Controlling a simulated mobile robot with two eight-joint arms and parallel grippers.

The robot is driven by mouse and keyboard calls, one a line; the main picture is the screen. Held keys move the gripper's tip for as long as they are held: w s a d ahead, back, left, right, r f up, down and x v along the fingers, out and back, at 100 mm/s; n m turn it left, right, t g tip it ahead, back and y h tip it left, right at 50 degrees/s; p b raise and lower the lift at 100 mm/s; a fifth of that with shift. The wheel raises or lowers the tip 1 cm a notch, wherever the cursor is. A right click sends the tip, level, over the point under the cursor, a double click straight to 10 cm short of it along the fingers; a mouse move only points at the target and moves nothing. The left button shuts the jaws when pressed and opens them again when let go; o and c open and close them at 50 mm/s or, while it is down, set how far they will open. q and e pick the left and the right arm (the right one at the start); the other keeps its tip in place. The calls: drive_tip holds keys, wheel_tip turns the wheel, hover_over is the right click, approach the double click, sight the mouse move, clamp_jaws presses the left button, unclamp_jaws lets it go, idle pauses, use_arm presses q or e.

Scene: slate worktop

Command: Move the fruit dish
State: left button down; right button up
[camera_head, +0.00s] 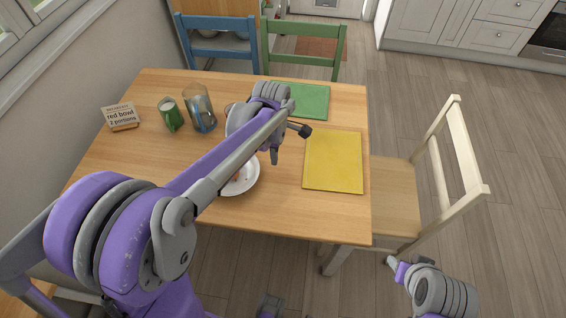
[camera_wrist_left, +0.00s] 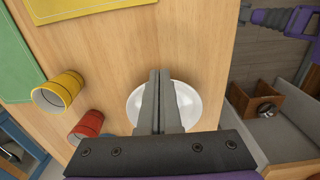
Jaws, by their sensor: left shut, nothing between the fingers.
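A round white dish (camera_head: 243,182) sits on the wooden table near its front edge, partly hidden by my left arm. A small orange-brown patch shows in it in the head view, too small to identify. The dish (camera_wrist_left: 190,105) also shows in the left wrist view, partly behind the fingers. My left gripper (camera_head: 275,158) is above the table by the dish's far right side. Its fingers (camera_wrist_left: 160,73) are shut with nothing between them. My right gripper (camera_head: 391,262) is at the lower right, off the table; its fingers are too small to read.
A yellow mat (camera_head: 333,161) and a green mat (camera_head: 301,99) lie on the table. A card (camera_head: 121,117) reading "red bowl 2 portions", a green can (camera_head: 171,115) and a glass (camera_head: 199,108) stand left. The wrist view shows yellow (camera_wrist_left: 57,91) and red (camera_wrist_left: 86,127) cups.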

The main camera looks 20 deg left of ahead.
use_arm(q)
wheel_tip(320, 180, down, 10)
drive_tip(key=shift+r+b, duration=0.25)
drive_tip(key=shift+b, duration=0.1)
drive_tip(key=a, duration=0.1)
drive_tip(key=s+a, duration=0.1)
drive_tip(key=a, duration=0.1)
drive_tip(key=shift+f+p, duration=0.15)
drive_tip(key=shift+p, duration=0.15)
drive_tip(key=shift+a+f, duration=0.1)
drive_tip(key=shift+a, duration=0.4)
use_arm(e)
drive_tip(key=shift+s, duration=0.2)
use_arm(q)
drive_tip(key=s+a+b, duration=0.1)
drive_tip(key=s+a, duration=0.1)
drive_tip(key=a, duration=0.5)
drive_tip(key=s+a+b, duration=0.1)
drive_tip(key=a, duration=0.7)
drive_tip(key=s+a+b, duration=0.2)
drive_tip(key=a, duration=0.6)
drive_tip(key=shift+s+a, duration=0.15)
drive_tip(key=shift+s, duration=0.2)
use_arm(e)
drive_tip(key=f, duration=0.2)
drive_tip(key=s+f, duration=0.1)
drive_tip(key=f, duration=0.1)
drive_tip(key=shift+f, duration=0.35)
